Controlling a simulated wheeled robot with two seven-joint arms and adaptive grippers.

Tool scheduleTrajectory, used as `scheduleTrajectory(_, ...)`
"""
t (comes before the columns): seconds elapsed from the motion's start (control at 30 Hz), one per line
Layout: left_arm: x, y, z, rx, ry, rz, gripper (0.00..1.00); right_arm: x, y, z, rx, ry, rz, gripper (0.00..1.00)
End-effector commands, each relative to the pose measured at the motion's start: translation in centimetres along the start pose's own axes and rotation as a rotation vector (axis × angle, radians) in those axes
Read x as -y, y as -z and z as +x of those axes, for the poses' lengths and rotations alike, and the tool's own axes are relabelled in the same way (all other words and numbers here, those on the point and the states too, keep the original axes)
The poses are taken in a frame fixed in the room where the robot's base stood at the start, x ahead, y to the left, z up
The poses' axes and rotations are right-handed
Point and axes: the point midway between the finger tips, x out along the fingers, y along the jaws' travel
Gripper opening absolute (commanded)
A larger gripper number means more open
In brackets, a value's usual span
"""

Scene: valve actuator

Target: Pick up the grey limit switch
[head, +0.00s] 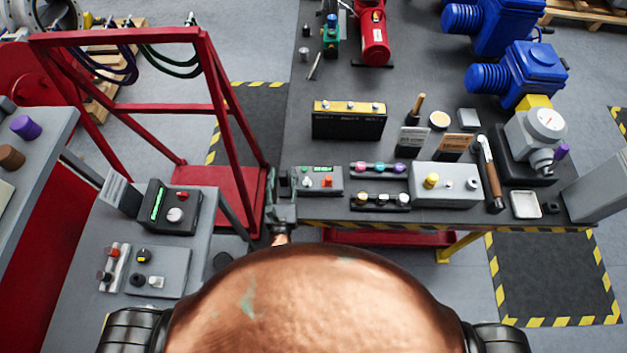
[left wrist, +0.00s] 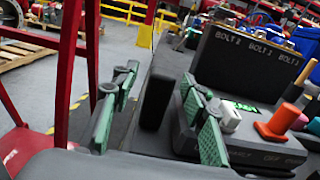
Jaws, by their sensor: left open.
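My left gripper (head: 283,198) is at the left edge of the dark table, left of a grey control box (head: 318,181) with an orange knob. In the left wrist view its green-padded fingers (left wrist: 158,112) are spread apart. A dark grey rounded block (left wrist: 158,96) shows between them; I cannot tell whether it is the limit switch or whether a finger touches it. The right finger overlaps the front of the control box (left wrist: 255,142). No part is clearly identifiable as the grey limit switch. My right gripper is out of view.
A black bolt rack (head: 348,124) stands behind the control box. Coloured knobs (head: 378,167) and a grey box with a yellow knob (head: 446,185) lie to the right. A red frame (head: 215,110) rises on the left. Some tabletop (head: 350,90) is clear behind the rack.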

Motion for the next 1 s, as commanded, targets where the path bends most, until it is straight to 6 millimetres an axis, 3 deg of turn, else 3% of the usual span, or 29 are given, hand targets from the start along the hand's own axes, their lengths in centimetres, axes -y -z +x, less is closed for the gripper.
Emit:
scheduleTrajectory(0.23, 0.01, 0.03, 0.37, -0.001, 0.0, -0.001, 0.41, 0.0, -0.01, 0.0, 0.0, 0.0, 0.0, 0.4)
scheduleTrajectory(0.8, 0.0, 0.03, 0.34, -0.001, 0.0, -0.001, 0.01, 0.0, -0.01, 0.0, 0.0, 0.0, 0.0, 0.4)
scheduleTrajectory(1.0, -0.01, 0.03, 0.34, -0.001, 0.0, -0.001, 0.0, 0.0, 0.0, 0.0, 0.0, 0.0, 0.0, 0.4)
